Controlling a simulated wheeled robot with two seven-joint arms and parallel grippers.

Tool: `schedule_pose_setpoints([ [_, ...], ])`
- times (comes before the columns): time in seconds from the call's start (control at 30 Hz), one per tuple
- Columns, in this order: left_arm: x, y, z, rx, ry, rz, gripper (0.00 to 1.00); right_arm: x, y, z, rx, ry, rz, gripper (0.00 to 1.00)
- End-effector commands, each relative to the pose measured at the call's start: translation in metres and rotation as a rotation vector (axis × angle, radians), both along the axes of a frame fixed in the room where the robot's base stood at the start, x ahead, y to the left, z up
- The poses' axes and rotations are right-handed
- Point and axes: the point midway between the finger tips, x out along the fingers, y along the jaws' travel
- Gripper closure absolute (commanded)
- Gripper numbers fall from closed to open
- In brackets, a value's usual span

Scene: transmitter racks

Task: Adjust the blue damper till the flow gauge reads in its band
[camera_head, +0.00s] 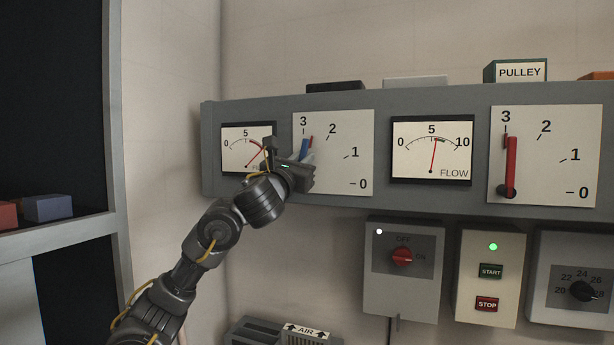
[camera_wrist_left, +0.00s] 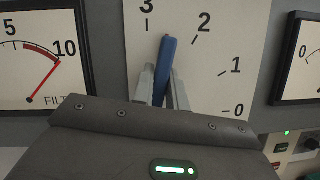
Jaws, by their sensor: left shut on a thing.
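The blue damper (camera_head: 304,148) is a lever on a white dial plate (camera_head: 350,135) marked 3 to 0. In the left wrist view the blue damper (camera_wrist_left: 165,62) points between 3 and 2, nearer 3. My left gripper (camera_wrist_left: 164,88) is shut on the lever, one finger on each side. In the head view my left gripper (camera_head: 305,165) covers the lever's lower part. The gauge to its left (camera_wrist_left: 42,55) has a red needle near 10, at or just past the upper end of its red band; its label is partly hidden. My right gripper is not in view.
Below hang an OFF/ON switch box (camera_head: 404,285), a START/STOP box (camera_head: 490,260) and a dial box (camera_head: 575,305). A shelf frame (camera_head: 112,130) stands at left.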

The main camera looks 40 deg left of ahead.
Motion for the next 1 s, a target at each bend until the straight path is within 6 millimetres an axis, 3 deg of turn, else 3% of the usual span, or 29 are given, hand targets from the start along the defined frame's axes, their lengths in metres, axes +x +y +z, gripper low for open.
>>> schedule_pose_setpoints([
  [0.07,0.001,0.002,-0.002,-0.039,-0.015,-0.001,1.00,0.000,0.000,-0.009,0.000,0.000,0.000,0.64],
  [0.4,0.003,0.000,0.000,-0.057,-0.017,-0.004,1.00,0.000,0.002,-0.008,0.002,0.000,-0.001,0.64],
  [0.43,0.004,0.000,0.000,-0.057,-0.017,-0.004,0.82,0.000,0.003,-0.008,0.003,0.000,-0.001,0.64],
  [0.57,0.004,0.000,0.000,-0.057,-0.017,-0.005,0.65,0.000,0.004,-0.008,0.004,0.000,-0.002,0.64],
  [0.87,0.002,0.000,0.000,-0.057,-0.018,-0.005,0.64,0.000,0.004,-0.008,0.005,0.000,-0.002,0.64],
  [1.0,-0.009,-0.003,-0.005,-0.055,-0.019,-0.005,0.64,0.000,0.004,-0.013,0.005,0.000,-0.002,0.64],
])
